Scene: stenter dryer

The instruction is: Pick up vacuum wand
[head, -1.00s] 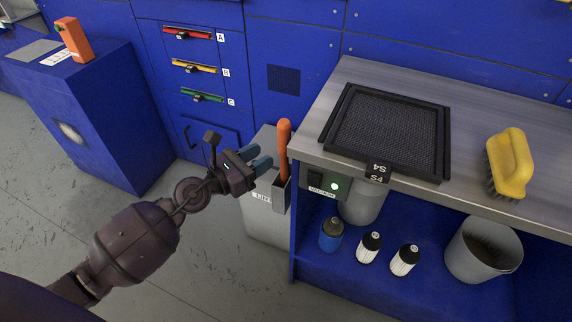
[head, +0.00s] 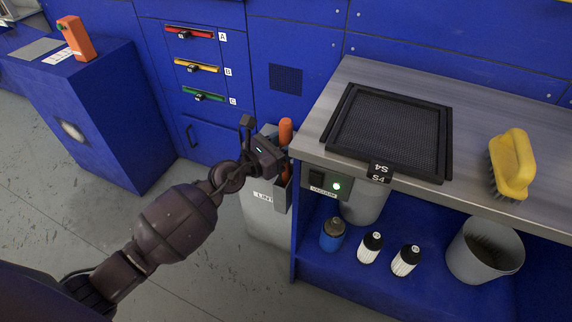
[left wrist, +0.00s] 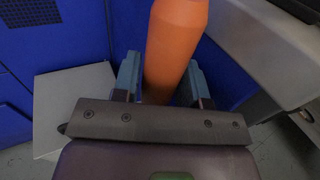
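The vacuum wand, as I take it, shows as an orange handle (head: 286,131) standing upright in a holder on the bench's left side. My left gripper (head: 276,140) is at the handle and hides part of it in the head view. In the left wrist view, the orange handle (left wrist: 172,45) stands between the two blue-grey fingers of the left gripper (left wrist: 163,82). The fingers are apart on either side of it, with a small gap visible. The handle's lower part is hidden behind the gripper body. My right gripper is not in view.
A grey LINT bin (head: 262,215) stands below the handle. The metal bench (head: 470,170) at right carries a black mesh screen (head: 387,130) and a yellow brush (head: 511,163). A VACUUM switch box (head: 326,182) with a lit green light is on its front edge.

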